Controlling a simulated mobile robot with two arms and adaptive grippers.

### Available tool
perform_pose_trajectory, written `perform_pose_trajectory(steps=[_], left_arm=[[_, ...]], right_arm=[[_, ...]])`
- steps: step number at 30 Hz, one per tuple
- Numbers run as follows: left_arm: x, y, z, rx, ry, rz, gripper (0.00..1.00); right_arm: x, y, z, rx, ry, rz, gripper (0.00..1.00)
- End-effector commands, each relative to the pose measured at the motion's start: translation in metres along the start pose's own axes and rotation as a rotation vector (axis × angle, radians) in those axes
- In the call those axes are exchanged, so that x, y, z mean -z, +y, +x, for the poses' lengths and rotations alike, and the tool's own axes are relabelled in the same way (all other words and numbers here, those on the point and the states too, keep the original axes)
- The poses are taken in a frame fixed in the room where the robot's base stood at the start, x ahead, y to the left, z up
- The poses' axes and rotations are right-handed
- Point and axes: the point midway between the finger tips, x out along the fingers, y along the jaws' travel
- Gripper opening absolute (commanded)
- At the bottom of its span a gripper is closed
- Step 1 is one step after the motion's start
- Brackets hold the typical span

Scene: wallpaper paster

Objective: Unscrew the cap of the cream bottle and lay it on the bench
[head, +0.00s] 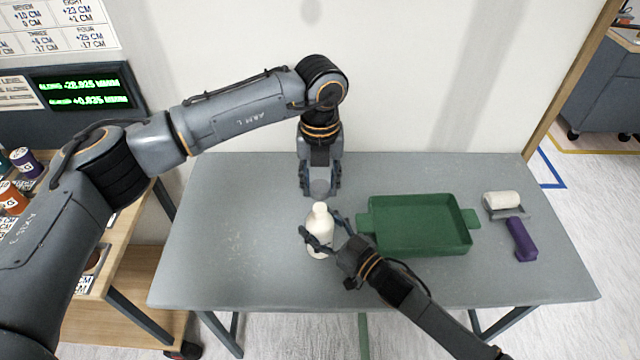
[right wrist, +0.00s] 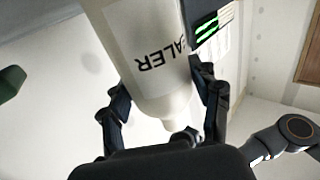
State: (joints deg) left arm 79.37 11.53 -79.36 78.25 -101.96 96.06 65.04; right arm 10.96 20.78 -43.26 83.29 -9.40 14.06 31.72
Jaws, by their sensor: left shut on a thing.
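The cream bottle (head: 320,238) stands upright on the grey bench, left of the green tray. Its narrow top points up, and its dark lettering shows upside down in the right wrist view (right wrist: 152,55). My right gripper (head: 320,242) reaches in from the lower right and is shut on the bottle's body, a finger on each side. My left gripper (head: 320,192) points straight down just above the bottle's top. It is shut on a small pale thing between its fingers, apparently the cap (head: 320,186); its outline is hard to make out.
The green tray (head: 375,243) is empty, close behind my right wrist. A white roller (head: 502,199) and a purple block (head: 521,239) lie at the bench's right. The bench's left part (head: 225,245) is clear. A wooden shelf (head: 125,285) with small pots stands left.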

Motion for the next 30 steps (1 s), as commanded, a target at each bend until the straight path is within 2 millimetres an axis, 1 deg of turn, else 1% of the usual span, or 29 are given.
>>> perform_pose_trajectory(steps=[1,2,11,14,17,20,24,27,30], left_arm=[[0.0,0.0,0.0,0.0,0.0,0.0,0.0],[0.0,0.0,0.0,0.0,0.0,0.0,0.0],[0.0,0.0,0.001,0.0,0.0,0.0,0.0],[0.0,0.0,0.0,0.0,0.0,0.0,0.0],[0.0,0.0,0.001,0.0,0.0,0.0,0.0],[0.0,0.0,0.0,0.0,0.0,0.0,0.0],[0.0,0.0,0.0,0.0,0.0,0.0,0.0],[0.0,0.0,0.0,0.0,0.0,0.0,0.0],[0.0,0.0,0.0,0.0,0.0,0.0,0.0]], right_arm=[[0.0,0.0,0.0,0.0,0.0,0.0,0.79],[0.0,0.0,0.0,0.0,0.0,0.0,0.83],[0.0,0.0,0.0,0.0,0.0,0.0,0.83],[-0.001,0.0,-0.005,0.0,-0.001,0.0,0.83],[-0.002,0.0,-0.017,0.0,-0.003,0.0,0.83],[-0.001,0.0,-0.037,0.0,-0.003,0.001,0.83],[-0.002,0.0,-0.068,0.0,-0.005,0.0,0.83],[-0.002,0.0,-0.088,0.0,-0.004,0.001,0.83],[-0.002,0.0,-0.104,-0.001,-0.004,0.002,0.83]])
